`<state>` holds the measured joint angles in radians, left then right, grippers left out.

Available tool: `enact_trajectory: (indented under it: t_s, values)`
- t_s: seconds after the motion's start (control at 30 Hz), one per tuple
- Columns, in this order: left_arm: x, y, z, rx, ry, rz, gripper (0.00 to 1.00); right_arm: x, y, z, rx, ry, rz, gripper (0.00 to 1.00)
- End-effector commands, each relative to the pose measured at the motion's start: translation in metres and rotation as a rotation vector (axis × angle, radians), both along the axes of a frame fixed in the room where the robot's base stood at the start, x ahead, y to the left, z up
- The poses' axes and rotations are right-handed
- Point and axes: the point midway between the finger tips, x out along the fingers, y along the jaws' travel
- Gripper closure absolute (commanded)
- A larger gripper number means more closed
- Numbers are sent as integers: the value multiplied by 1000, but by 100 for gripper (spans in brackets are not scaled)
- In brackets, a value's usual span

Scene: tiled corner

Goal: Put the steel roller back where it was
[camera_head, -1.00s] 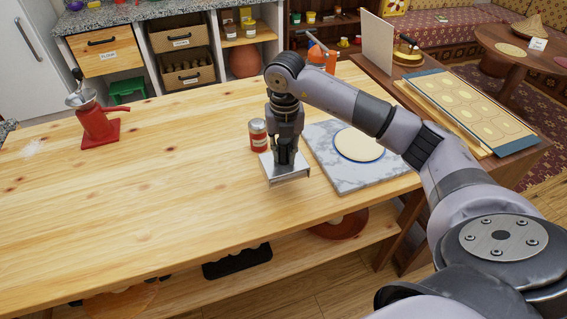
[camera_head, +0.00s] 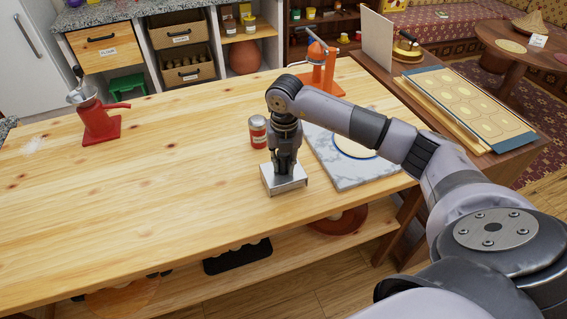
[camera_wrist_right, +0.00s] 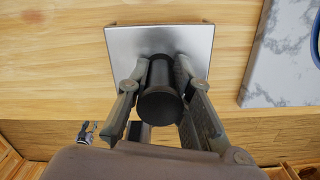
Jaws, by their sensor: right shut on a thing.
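My right gripper (camera_head: 284,162) is shut on the black handle (camera_wrist_right: 160,92) of a flat, square-cornered steel piece (camera_head: 285,182). The right wrist view shows its smooth metal top (camera_wrist_right: 190,42) with the upright handle between the two fingers. I see no cylindrical steel roller for certain; this steel piece is the one held. It is level, at or just above the wooden table, left of the marble slab; I cannot tell if it touches the wood. My left gripper is not in view.
A red-labelled tin (camera_head: 258,132) stands just behind the gripper. The marble slab (camera_head: 366,177) with a blue-rimmed disc lies right. An orange press (camera_head: 320,75) stands at the back, a red grinder (camera_head: 98,122) at far left.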

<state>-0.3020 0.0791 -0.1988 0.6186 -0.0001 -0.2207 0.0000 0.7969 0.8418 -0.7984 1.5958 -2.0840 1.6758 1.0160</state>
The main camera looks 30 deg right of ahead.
Motion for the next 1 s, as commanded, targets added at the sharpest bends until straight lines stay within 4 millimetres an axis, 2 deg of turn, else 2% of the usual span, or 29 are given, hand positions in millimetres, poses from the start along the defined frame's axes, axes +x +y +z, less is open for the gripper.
enact_trajectory:
  t_s: [0.03, 0.27, 0.3, 0.6, 1.0]
  values:
    - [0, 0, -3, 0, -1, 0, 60, -2, 1, -7, -1, 7, 0, 100]
    - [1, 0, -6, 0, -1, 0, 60, -4, 1, -13, -1, 14, 2, 100]
    - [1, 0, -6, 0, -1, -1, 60, -5, 1, -15, -2, 18, 2, 79]
    - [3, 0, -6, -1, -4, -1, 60, -5, 2, -16, 0, 18, 3, 60]
    - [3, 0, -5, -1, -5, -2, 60, -4, 2, -14, -1, 16, 3, 60]
